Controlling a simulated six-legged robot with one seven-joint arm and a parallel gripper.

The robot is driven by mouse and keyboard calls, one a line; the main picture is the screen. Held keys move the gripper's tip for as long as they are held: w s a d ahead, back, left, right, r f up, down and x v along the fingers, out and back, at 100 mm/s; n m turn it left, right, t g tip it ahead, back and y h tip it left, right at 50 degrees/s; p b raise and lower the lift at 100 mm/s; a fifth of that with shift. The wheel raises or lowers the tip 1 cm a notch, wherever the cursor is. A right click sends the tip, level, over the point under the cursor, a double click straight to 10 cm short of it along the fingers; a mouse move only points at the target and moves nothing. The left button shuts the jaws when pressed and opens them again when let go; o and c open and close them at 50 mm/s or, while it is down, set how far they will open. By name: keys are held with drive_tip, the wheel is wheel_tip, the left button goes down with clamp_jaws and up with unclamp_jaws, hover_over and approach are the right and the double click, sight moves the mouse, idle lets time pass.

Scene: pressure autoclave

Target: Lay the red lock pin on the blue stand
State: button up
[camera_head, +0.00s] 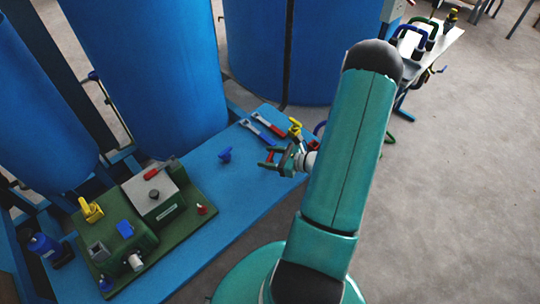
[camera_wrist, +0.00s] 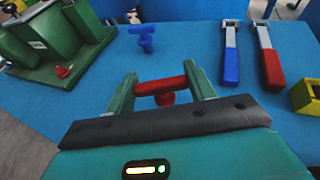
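My gripper (camera_head: 272,160) is over the right part of the blue stand's flat top (camera_head: 200,240). In the wrist view the red lock pin (camera_wrist: 160,87) spans the gap between the two green fingers of the gripper (camera_wrist: 162,84), its crossbar touching both. A short red knob hangs below the crossbar. The blue stand's top (camera_wrist: 185,60) lies beneath and beyond the pin. The pin appears held above it; the exact height is hard to judge. A small blue T-shaped piece (camera_wrist: 146,38) stands on the top ahead of the gripper, also visible in the head view (camera_head: 224,155).
A green autoclave unit (camera_head: 150,215) with a second red handle (camera_head: 151,173) fills the stand's left end. A blue-handled tool (camera_wrist: 231,60) and a red-handled tool (camera_wrist: 270,62) lie right of the gripper, near a yellow piece (camera_wrist: 306,97). Large blue tanks (camera_head: 150,70) stand behind.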

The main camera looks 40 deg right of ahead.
drive_tip(key=o, duration=0.4)
drive_tip(key=shift+o, duration=0.2)
